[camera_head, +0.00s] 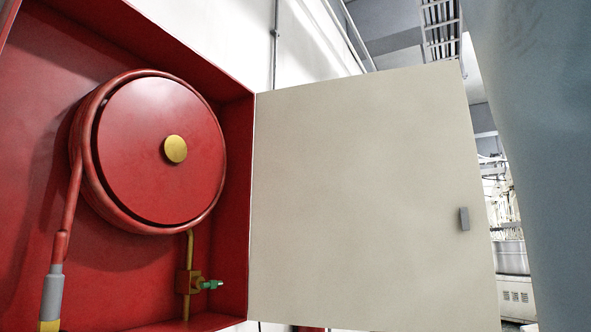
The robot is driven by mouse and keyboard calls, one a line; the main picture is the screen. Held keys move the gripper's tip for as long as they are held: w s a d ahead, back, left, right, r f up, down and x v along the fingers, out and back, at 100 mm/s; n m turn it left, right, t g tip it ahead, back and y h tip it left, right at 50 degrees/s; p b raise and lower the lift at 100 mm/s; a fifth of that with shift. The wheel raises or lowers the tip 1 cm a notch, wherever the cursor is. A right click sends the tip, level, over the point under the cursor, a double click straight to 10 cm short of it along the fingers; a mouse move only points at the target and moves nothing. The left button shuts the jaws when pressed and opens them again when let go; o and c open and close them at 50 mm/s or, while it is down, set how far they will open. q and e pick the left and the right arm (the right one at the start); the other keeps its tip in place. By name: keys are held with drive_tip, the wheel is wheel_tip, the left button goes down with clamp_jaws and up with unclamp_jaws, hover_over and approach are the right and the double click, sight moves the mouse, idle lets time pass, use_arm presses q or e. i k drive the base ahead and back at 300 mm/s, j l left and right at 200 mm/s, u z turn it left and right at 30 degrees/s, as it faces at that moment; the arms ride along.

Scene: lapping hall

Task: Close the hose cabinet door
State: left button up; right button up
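The hose cabinet (236,150) is a red box on the left of the head view, with its front open. Its door (360,200) is a cream panel, hinged at the cabinet's right edge and swung wide open to the right. A small grey handle (464,219) sits near the door's free right edge. Inside the cabinet is a red hose reel (150,150) with a yellow hub (176,149). Neither of my grippers shows in the view.
A hose nozzle (51,297) hangs at the lower left inside the cabinet, and a brass valve (189,282) with a green lever is below the reel. A large blue-grey surface (535,150) fills the right edge. Machinery (515,290) stands beyond the door.

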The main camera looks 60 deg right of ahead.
sight(361, 183)
drive_tip(key=l+u, duration=0.15)
drive_tip(key=l, duration=0.3)
drive_tip(key=k+l+u, duration=0.15)
drive_tip(key=l, duration=0.25)
drive_tip(key=k+l+u, duration=0.2)
drive_tip(key=l, duration=0.25)
drive_tip(key=l+u, duration=0.15)
drive_tip(key=l, duration=0.25)
